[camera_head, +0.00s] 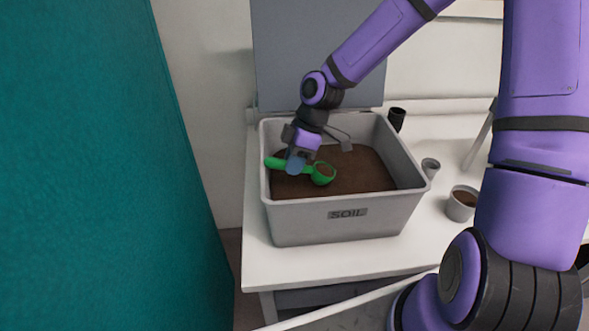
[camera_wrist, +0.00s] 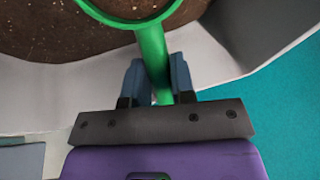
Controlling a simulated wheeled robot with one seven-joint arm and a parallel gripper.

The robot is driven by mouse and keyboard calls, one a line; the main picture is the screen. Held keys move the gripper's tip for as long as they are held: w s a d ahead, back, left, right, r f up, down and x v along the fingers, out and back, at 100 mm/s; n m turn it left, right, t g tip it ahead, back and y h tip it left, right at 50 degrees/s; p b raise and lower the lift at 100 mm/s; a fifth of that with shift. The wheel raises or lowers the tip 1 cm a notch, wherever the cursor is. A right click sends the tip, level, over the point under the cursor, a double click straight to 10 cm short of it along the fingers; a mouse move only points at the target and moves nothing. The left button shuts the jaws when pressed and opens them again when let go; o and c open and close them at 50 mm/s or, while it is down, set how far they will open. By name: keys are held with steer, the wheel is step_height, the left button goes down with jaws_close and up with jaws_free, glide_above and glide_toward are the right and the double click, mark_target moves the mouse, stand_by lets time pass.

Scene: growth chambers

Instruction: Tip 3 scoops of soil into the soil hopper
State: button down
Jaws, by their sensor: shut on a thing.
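A green scoop (camera_head: 322,174) is held by its handle in my gripper (camera_head: 294,164), over the left part of the soil. Its bowl points to the right in the head view and shows brown soil in or behind it. In the wrist view the scoop's handle (camera_wrist: 152,55) runs between the two blue-grey fingers of my gripper (camera_wrist: 157,75), which are shut on it. The grey bin marked SOIL (camera_head: 335,228) stands on the white table, with brown soil (camera_head: 365,172) inside. I cannot make out a soil hopper in either view.
A cup of soil (camera_head: 462,204), a smaller grey cup (camera_head: 430,167) and a black cup (camera_head: 397,119) stand right of the bin. A grey panel (camera_head: 300,60) rises behind it. A teal surface (camera_head: 100,180) fills the left side.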

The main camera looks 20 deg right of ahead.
steer(key=shift+w+a+r, duration=0.1)
steer(key=shift+a+r, duration=0.25)
steer(key=shift+r, duration=0.5)
step_height(320, 180, up, 9)
steer(key=h, duration=0.1)
steer(key=shift+h, duration=0.3)
stand_by(0.4)
